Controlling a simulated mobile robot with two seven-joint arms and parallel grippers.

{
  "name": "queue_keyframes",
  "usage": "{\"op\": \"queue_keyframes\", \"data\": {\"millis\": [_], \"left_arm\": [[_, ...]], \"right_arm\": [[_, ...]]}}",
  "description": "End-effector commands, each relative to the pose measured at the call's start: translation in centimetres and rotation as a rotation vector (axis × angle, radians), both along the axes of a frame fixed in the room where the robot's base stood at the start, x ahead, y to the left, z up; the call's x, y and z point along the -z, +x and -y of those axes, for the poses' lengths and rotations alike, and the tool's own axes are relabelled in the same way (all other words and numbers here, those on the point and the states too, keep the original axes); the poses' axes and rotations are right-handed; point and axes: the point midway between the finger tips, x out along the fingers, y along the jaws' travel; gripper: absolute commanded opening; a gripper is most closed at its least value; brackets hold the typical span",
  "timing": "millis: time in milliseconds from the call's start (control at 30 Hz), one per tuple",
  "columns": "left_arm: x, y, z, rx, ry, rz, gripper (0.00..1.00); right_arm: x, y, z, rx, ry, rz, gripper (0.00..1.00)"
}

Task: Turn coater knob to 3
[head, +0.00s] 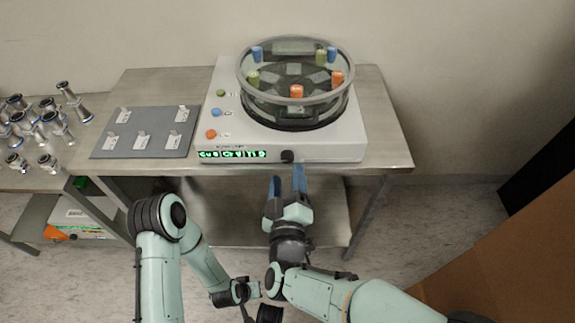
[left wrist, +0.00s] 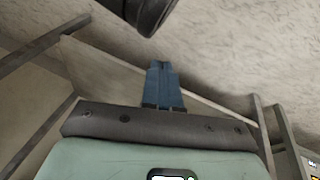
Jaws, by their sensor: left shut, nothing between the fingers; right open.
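The coater (head: 217,127) is a white machine on the table, with a round clear-walled chamber on top. Its dark knob (head: 288,156) is on the front edge, right of a green lit display (head: 232,155). The knob's setting is too small to read. My right gripper (head: 287,181) is open, its blue fingers pointing at the knob from just in front and below. I cannot tell whether the fingertips touch it. My left gripper shows in the left wrist view (left wrist: 162,68), with its blue fingers shut and empty. In the head view the left arm hangs low, in front of the table.
A grey mat (head: 120,145) with several small white pieces lies left of the coater. Several metal pipe fittings (head: 50,125) stand on a left side table. A brown panel (head: 500,240) rises at the right. Floor is free right of the table.

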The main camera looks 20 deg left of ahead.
Motion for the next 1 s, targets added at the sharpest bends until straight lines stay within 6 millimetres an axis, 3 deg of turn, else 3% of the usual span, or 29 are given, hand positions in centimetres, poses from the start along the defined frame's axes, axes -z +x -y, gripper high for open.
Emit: {"op": "queue_keyframes", "data": {"millis": [100,300,633,667,800,833,1000], "left_arm": [[1.2,-1.2,-0.1,-0.001,-0.003,-0.041,0.00],[2.0,-2.2,-0.3,-0.003,-0.004,-0.073,0.00],[2.1,-2.4,-0.3,-0.003,-0.005,-0.080,0.00],[2.1,-2.4,-0.3,-0.003,-0.005,-0.080,0.00],[2.1,-2.4,-0.3,-0.003,-0.005,-0.080,0.00],[2.1,-2.4,-0.3,-0.003,-0.005,-0.080,0.00],[2.1,-2.4,-0.3,-0.003,-0.005,-0.079,0.00]], "right_arm": [[0.1,2.1,-0.6,0.001,0.000,0.001,0.59],[0.1,4.0,-1.1,0.001,0.000,0.001,0.59],[0.0,4.3,-1.3,-0.001,-0.001,-0.001,0.59],[0.0,4.3,-1.3,-0.001,0.000,-0.001,0.56],[0.0,4.3,-1.3,-0.001,0.000,-0.001,0.10],[0.0,4.3,-1.3,-0.001,0.000,-0.001,0.03],[0.0,4.3,-1.3,-0.001,0.004,-0.002,0.03]]}}
